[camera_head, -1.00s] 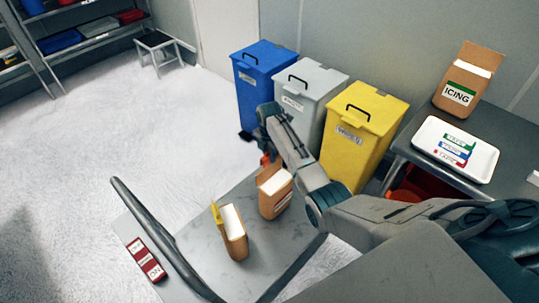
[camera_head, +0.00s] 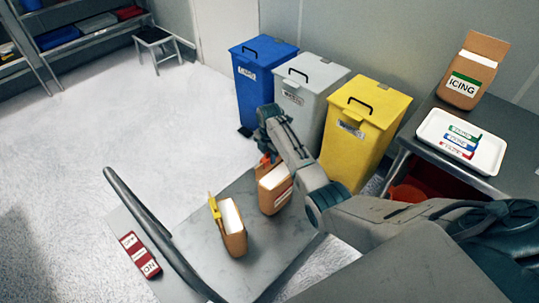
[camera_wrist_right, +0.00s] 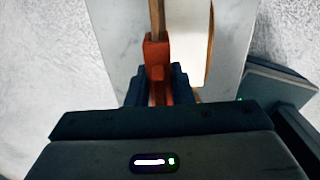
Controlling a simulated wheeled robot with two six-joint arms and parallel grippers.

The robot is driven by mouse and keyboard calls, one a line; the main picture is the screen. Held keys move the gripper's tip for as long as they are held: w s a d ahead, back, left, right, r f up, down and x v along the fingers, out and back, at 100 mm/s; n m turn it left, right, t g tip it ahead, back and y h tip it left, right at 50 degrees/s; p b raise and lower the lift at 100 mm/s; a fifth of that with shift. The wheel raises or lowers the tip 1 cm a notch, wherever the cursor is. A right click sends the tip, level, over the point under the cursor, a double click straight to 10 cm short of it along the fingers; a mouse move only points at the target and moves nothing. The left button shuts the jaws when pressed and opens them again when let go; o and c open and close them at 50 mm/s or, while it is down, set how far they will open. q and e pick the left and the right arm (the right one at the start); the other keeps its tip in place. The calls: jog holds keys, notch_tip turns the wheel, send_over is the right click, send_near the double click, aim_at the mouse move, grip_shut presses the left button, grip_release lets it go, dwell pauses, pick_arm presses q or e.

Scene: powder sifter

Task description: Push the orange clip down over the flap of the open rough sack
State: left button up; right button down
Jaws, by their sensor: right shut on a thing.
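The orange clip (camera_wrist_right: 156,65) is held between the dark fingers of my right gripper (camera_wrist_right: 157,88), which is shut on it. In the right wrist view the thin brown flap (camera_wrist_right: 157,18) of the rough sack runs into the clip's far end, so the clip sits on the flap's edge. How deep it sits is hard to tell. In the head view the clip (camera_head: 264,161) shows small at the upper left edge of the open rough sack (camera_head: 281,195), under my right gripper (camera_head: 266,157). The sack stands upright with white powder inside. My left gripper is out of view.
A second open sack (camera_head: 235,243) with a yellow clip (camera_head: 214,207) stands close by on the grey table (camera_head: 200,255). Blue (camera_head: 263,75), grey (camera_head: 309,95) and yellow (camera_head: 357,140) bins stand behind. A side table holds a white tray (camera_head: 485,160) and the ICING sack (camera_head: 465,87).

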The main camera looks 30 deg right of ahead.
jog(key=shift+f, duration=0.1)
jog(key=c, duration=1.2)
grip_release()
notch_tip(320, 180, up, 11)
jog(key=shift+f+b, duration=0.1)
jog(key=shift+b, duration=0.2)
